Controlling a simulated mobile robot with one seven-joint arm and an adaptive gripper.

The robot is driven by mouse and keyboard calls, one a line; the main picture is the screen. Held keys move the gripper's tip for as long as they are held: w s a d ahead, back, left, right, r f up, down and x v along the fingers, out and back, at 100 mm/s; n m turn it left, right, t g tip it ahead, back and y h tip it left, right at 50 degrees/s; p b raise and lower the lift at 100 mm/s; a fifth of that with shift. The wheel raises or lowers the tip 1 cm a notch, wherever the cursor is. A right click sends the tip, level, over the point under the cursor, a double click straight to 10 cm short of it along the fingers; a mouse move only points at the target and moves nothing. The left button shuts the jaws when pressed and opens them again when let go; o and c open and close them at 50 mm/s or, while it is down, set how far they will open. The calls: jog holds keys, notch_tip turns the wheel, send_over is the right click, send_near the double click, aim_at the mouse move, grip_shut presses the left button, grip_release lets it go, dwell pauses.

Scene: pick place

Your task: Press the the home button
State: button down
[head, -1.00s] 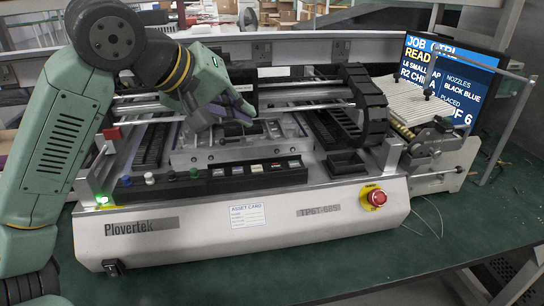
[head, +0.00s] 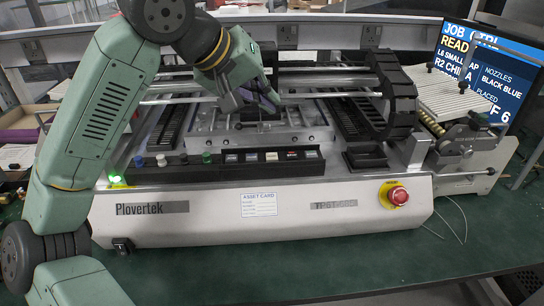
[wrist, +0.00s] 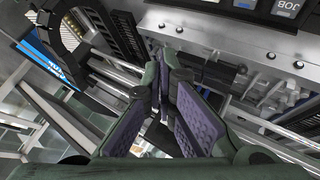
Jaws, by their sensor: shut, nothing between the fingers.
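The machine, labelled Plovertek (head: 152,208), stands on the green bench. A dark strip of labelled push buttons (head: 271,156) runs along its front; in the head view the labels are too small to tell which is home. Part of the strip shows at the top right of the wrist view, with a button marked JOB (wrist: 286,9). My gripper (head: 268,103) is above the machine's inner bed, behind the button strip and apart from it. In the wrist view its purple-padded fingers (wrist: 165,72) come together at the tips with nothing between them.
A red emergency stop (head: 398,195) is at the front right. White, blue and green knobs (head: 161,160) sit left of the strip. A black cable chain (head: 396,88) and rails cross the machine behind. A screen (head: 490,75) stands at the right. The front bench is clear.

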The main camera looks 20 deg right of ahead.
aim_at(268, 154)
jog(key=shift+f+b, duration=2.65)
jog(key=shift+f, duration=1.3)
jog(key=shift+f+b, duration=0.45)
jog(key=shift+b, duration=0.1)
jog(key=shift+f+b, duration=0.4)
jog(key=shift+r, duration=0.15)
jog(key=shift+r+p, duration=0.5)
jog(key=shift+r, duration=0.3)
jog(key=shift+r+p, duration=1.75)
jog(key=shift+r, duration=0.7)
